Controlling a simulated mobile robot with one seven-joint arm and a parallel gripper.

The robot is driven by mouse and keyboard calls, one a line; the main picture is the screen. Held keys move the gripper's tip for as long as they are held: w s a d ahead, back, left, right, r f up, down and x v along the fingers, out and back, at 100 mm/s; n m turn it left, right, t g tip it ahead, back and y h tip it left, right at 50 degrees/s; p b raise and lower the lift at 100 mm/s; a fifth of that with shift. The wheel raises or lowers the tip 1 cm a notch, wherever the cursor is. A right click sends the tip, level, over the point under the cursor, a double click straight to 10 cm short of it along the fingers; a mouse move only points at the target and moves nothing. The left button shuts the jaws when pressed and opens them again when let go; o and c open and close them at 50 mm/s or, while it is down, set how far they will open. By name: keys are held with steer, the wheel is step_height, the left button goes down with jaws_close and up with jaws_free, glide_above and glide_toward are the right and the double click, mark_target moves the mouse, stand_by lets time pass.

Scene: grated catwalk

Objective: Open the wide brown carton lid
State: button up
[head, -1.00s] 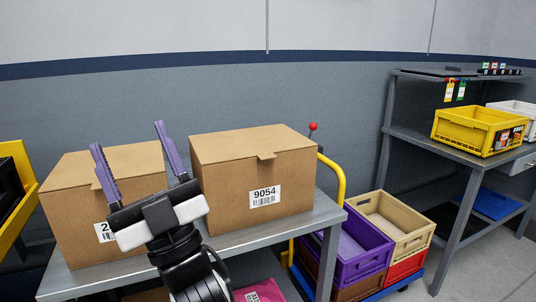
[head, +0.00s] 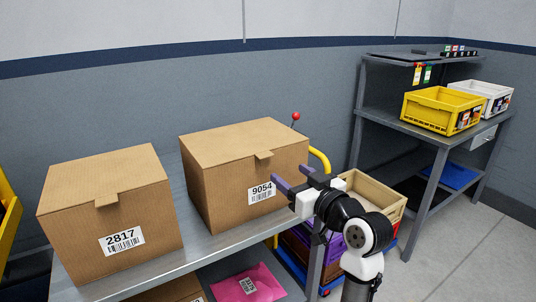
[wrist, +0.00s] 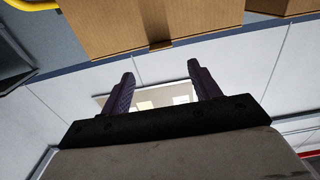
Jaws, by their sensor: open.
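The wide brown carton (head: 223,180), labelled 9054, stands closed on the metal bench. Its lid (head: 238,139) lies flat, with a small tab (head: 264,154) over the upper front edge. My gripper (head: 293,178) is open and empty, in front of the carton's right front side near the label. The fingers point toward the carton; I cannot tell the exact gap. In the wrist view the carton (wrist: 110,25) fills the top with its tab (wrist: 160,45) pointing down, and my open gripper (wrist: 160,72) is below the tab with nothing between the fingers.
A second closed carton (head: 110,220), labelled 2817, stands to the left on the same bench (head: 215,252). Stacked crates (head: 380,195) on a trolley are behind my arm. A shelf desk with a yellow crate (head: 440,110) stands at the right. Open floor (head: 460,250) lies right.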

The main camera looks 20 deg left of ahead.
steer(key=p+x, duration=0.2)
steer(key=x, duration=0.8)
steer(key=shift+a+p, duration=0.25)
steer(key=shift+p, duration=0.1)
steer(key=shift+w, duration=0.15)
jaws_close()
steer(key=shift+r, duration=0.15)
